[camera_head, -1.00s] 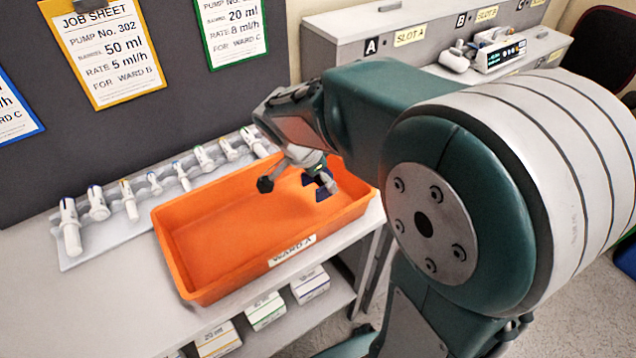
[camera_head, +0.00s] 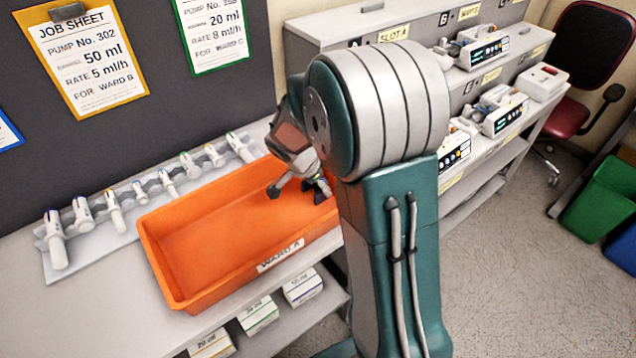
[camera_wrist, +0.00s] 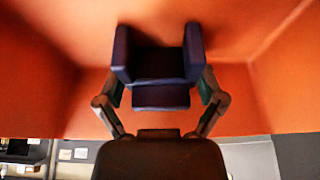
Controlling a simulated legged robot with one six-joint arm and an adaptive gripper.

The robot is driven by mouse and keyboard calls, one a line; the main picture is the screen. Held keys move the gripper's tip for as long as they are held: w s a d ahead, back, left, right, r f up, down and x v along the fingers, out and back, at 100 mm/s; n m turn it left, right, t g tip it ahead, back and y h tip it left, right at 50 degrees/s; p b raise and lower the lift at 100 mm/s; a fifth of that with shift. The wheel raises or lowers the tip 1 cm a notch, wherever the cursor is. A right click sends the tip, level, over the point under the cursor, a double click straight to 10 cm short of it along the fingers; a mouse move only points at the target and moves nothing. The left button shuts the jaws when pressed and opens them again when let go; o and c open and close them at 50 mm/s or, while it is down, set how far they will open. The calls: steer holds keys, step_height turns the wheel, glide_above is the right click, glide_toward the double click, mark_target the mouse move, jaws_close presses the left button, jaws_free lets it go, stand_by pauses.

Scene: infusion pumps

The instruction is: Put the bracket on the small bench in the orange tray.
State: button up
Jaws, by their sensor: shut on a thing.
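The bracket (camera_wrist: 160,68) is a dark blue U-shaped piece in the wrist view. My gripper (camera_wrist: 160,92) is shut on it, with one finger at each side. Orange surfaces of the tray surround it there. In the head view the orange tray (camera_head: 205,240), labelled WARD A, lies on the bench. My gripper (camera_head: 298,188) is low inside the tray's right end. The bracket is hard to make out there beside the dark fingers. I cannot tell whether it touches the tray floor. The tray's right end is partly hidden by my arm.
A rack (camera_head: 100,236) of several white syringes stands behind the tray. White boxes (camera_head: 258,314) sit on a shelf below. Infusion pumps (camera_head: 484,50) stand on the stepped bench at the right. The left of the tray is empty.

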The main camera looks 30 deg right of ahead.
steer(key=o, duration=0.9)
steer(key=shift+a, duration=0.1)
steer(key=w+v, duration=0.1)
steer(key=v, duration=1.1)
steer(key=s+a+r+n+t+y, duration=0.1)
steer(key=s+r+n, duration=0.1)
steer(key=s+n, duration=0.3)
steer(key=s+a+r+n+t+y, duration=0.2)
steer(key=s+n, duration=0.3)
steer(key=s, duration=0.4)
steer(key=s+a+r+n+t+y, duration=0.1)
steer(key=s+a+r+n, duration=0.1)
steer(key=s+n, duration=0.3)
steer(key=shift+s+a+r+n+t+y, duration=0.1)
steer(key=shift+s+r+n+t+y, duration=0.1)
steer(key=shift+s+r, duration=0.35)
steer(key=shift+s+a+r+n+t+y, duration=0.1)
steer(key=shift+s+r+n+t, duration=0.15)
steer(key=shift+s, duration=0.5)
